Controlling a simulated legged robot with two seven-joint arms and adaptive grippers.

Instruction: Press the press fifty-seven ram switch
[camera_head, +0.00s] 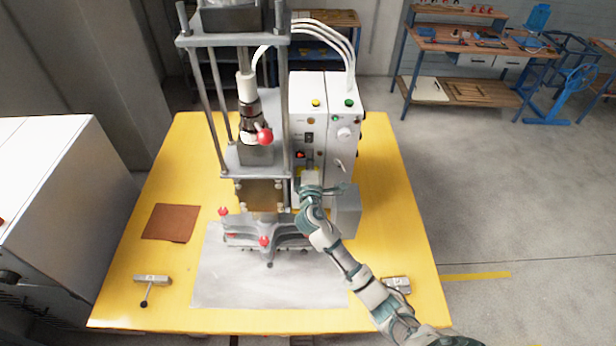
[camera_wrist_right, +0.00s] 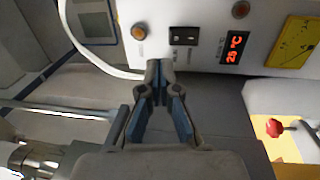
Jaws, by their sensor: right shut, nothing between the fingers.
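The press (camera_head: 258,205) stands on a yellow table, with a white control box (camera_head: 299,95) at its right. A black switch (camera_head: 309,138) sits on the box's front between an orange button (camera_head: 311,121) and a red-lit display; no label naming it is readable. In the wrist view the black switch (camera_wrist_right: 185,33) lies just beyond and slightly right of the fingertips. My right gripper (camera_head: 309,160) is in front of the box, below the switch. In the wrist view its fingertips (camera_wrist_right: 158,68) are together and empty; contact with the panel cannot be told. My left gripper is out of view.
The wrist view shows the display (camera_wrist_right: 235,48) and a yellow meter (camera_wrist_right: 293,42) beside the switch. A white hose (camera_wrist_right: 85,50) curves left of the fingers. Press columns (camera_head: 283,100) stand close left of my gripper. The table (camera_head: 400,225) is mostly bare at right.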

